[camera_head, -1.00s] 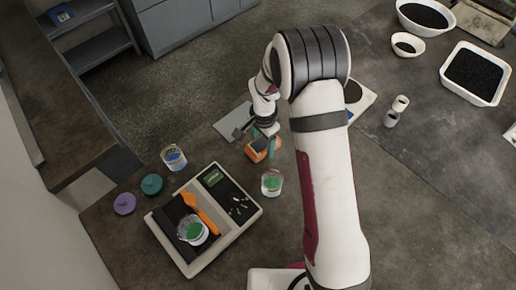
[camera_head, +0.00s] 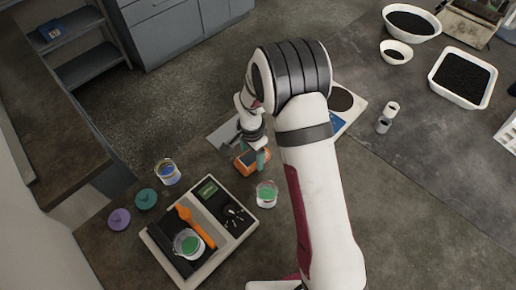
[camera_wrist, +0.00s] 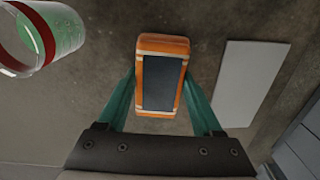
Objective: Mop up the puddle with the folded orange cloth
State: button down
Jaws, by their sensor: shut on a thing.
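My gripper (camera_wrist: 160,76) has its two teal fingers against the long sides of an orange-edged rectangular block (camera_wrist: 159,42) with a dark face in the wrist view. It is shut on this block, which also shows in the head view (camera_head: 246,163) beneath my wrist. It could be the folded orange cloth, but its look is stiff and I cannot tell. How far it is above the bench is unclear. I cannot make out a puddle in either view; my arm hides part of the bench.
A clear cup with green contents (camera_head: 266,194) stands close to the gripper. A flat grey plate (camera_wrist: 248,84) lies beside the block. A tray (camera_head: 190,283) holds an orange tool (camera_head: 196,225) and another green-filled cup (camera_head: 187,244). Another cup (camera_head: 166,171) and lids (camera_head: 119,219) are left.

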aim_at(245, 165)
jog(key=s+a, duration=0.2)
jog(key=shift+s, duration=0.4)
jog(key=w+d, duration=0.1)
jog(key=d, duration=0.1)
jog(key=w+d, duration=0.3)
jog(key=d, duration=0.1)
jog(key=shift+w, duration=0.3)
jog(key=shift+w+d, duration=0.55)
jog(key=shift+d, duration=0.1)
jog(key=shift+s+a, duration=0.7)
jog(key=shift+a, duration=0.55)
jog(key=shift+s+a, duration=0.75)
jog(key=shift+a, duration=0.55)
jog(key=shift+s+a, duration=0.7)
jog(key=shift+a, duration=0.55)
jog(key=w+d, duration=0.4)
jog(key=d, duration=0.1)
jog(key=shift+d, duration=0.15)
jog(key=shift+w+d, duration=0.55)
jog(key=shift+d, duration=0.15)
notch_tip(245, 165, up, 2)
jog(key=shift+r, duration=3.05)
